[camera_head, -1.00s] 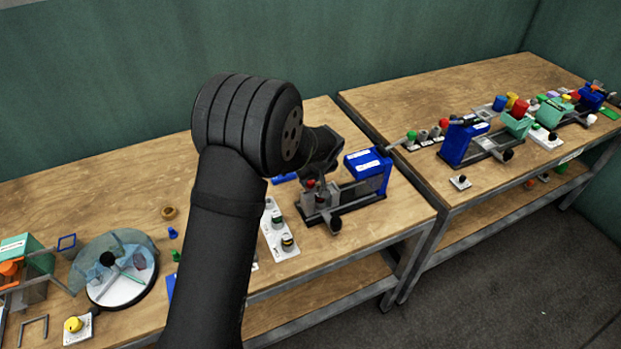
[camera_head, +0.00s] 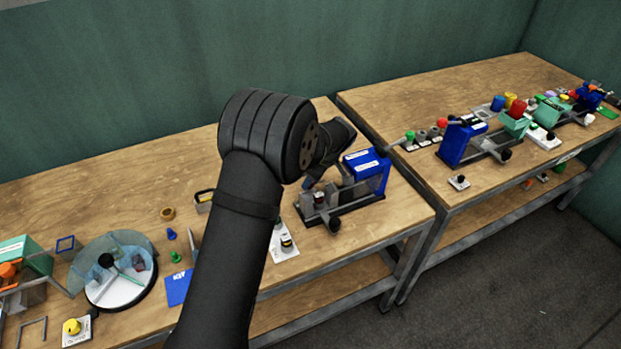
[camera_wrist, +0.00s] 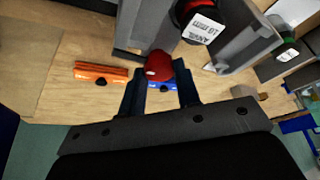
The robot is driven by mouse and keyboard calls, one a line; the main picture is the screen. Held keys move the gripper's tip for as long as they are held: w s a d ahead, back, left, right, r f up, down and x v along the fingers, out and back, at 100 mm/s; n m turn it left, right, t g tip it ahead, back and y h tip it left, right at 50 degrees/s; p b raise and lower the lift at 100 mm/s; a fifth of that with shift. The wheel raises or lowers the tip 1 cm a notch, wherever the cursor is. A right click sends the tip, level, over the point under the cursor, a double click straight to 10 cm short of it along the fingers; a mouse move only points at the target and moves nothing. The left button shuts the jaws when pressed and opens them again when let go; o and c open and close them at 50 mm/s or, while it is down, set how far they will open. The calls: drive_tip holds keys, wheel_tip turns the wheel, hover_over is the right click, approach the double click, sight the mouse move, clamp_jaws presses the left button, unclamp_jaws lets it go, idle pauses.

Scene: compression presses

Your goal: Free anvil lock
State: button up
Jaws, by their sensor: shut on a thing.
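The small press (camera_head: 368,165), with a blue block on a dark grey frame, stands at the front edge of the near bench. In the wrist view a red knob (camera_wrist: 158,66) lies between the two fingertips of my gripper (camera_wrist: 159,76), which is shut on it. The knob sits against a grey metal part (camera_wrist: 150,25) of the press. Just above right is a round anvil (camera_wrist: 203,25) with a red rim and a white label reading "ANVIL 10 mm". In the head view my wrist hides part of the press's left end, and the grip is not clear there.
A grey angled plate (camera_wrist: 240,45) is close right of the knob. An orange part (camera_wrist: 100,72) lies left of the fingers. A white control plate (camera_head: 285,245) stands left of the press. A second blue press (camera_head: 462,142) is on the far bench, across a gap.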

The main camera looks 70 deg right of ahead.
idle(0.4)
drive_tip(key=o, duration=1)
drive_tip(key=v, duration=1.7)
drive_tip(key=shift+r, duration=0.2)
